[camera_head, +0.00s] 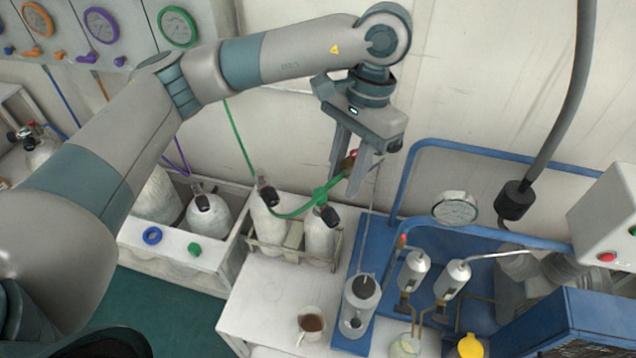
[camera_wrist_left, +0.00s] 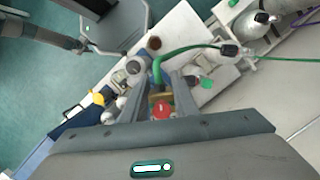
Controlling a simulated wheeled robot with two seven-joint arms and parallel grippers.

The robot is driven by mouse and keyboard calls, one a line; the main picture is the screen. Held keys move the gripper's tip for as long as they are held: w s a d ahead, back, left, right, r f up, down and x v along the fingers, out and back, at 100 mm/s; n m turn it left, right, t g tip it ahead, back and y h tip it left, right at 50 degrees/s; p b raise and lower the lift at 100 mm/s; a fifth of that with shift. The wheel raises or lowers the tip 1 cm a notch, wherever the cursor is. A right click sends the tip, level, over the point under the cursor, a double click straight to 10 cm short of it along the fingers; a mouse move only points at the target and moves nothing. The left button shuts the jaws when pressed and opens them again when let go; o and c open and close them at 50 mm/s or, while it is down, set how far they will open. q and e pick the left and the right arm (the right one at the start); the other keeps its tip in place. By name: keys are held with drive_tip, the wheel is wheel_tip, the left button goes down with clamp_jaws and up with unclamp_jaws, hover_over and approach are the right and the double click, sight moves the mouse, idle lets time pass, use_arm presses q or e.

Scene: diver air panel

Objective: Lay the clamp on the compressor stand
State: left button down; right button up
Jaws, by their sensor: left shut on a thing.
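My left gripper (camera_head: 350,172) is shut on the clamp (camera_head: 349,160), a small brass-coloured frame with a red knob on the end of the green hose (camera_head: 300,208). The blue compressor stand (camera_head: 376,240) is to the right of and below the gripper, with a raised blue rail.
Two white cylinders (camera_head: 318,240) stand in a rack below the gripper. A brown-filled cup (camera_head: 311,324) is on the white bench (camera_head: 262,305). A grey filter canister (camera_head: 359,300), gauge (camera_head: 455,208) and small valves (camera_head: 413,268) crowd the stand. A dark hanging cable (camera_head: 568,95) is at right.

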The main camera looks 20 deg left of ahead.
use_arm(q)
drive_tip(key=shift+w+d+r+m, duration=0.3)
drive_tip(key=shift+d+r+m, duration=0.3)
drive_tip(key=shift+d, duration=0.25)
drive_tip(key=shift+w+d+r+m, duration=0.25)
drive_tip(key=shift+d+r+m, duration=0.15)
drive_tip(key=shift+d+r, duration=0.35)
drive_tip(key=shift+f, duration=0.1)
